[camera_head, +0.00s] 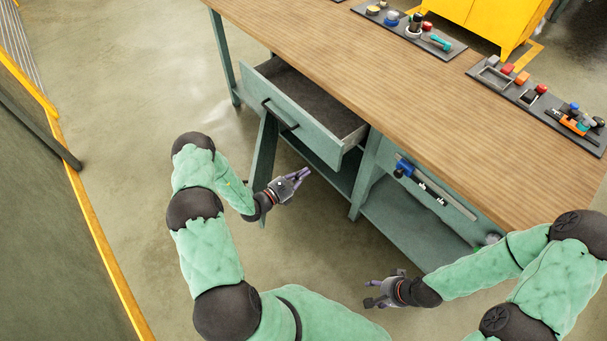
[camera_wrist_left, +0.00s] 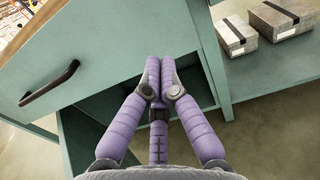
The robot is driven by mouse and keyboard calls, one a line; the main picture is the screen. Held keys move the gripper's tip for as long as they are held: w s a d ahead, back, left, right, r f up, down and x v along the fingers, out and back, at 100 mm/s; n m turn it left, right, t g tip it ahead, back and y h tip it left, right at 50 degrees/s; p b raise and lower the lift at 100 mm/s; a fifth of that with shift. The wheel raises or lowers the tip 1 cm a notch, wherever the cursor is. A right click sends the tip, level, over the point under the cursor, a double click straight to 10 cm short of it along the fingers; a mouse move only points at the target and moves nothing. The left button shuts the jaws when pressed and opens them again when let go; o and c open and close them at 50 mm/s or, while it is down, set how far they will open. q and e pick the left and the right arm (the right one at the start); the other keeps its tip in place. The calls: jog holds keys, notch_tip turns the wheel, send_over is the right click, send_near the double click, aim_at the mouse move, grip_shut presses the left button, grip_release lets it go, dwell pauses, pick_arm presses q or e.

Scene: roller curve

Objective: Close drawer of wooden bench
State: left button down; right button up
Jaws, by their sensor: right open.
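The wooden bench (camera_head: 430,95) has a brown top and a green frame. Its drawer (camera_head: 313,132) is pulled out under the left part of the top, with its inside showing empty. The dark handle (camera_head: 281,114) is on the drawer's front; the handle also shows at the left in the left wrist view (camera_wrist_left: 50,83). My left gripper (camera_head: 304,175) is low in front of the drawer, right of the handle and below the front's edge. Its purple fingertips converge, but their opening is unclear; nothing shows in them. My right gripper (camera_head: 372,292) is open and empty, low in front of the bench.
Trays of small parts (camera_head: 410,27) lie on the bench top. A blue tool (camera_head: 404,168) sits on the bench's front to the right of the drawer. Grey boxes (camera_wrist_left: 285,17) stand on a lower shelf. A yellow cabinet (camera_head: 480,20) is behind. Floor left of the bench is clear.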

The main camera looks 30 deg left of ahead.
aim_at(330, 155)
pick_arm(q)
jog(key=b+x, duration=0.2)
jog(key=x, duration=0.8)
jog(key=shift+w+d, duration=0.1)
pick_arm(e)
notch_tip(330, 155, down, 3)
jog(key=shift+r, duration=0.15)
pick_arm(q)
jog(key=shift+w+r, duration=0.1)
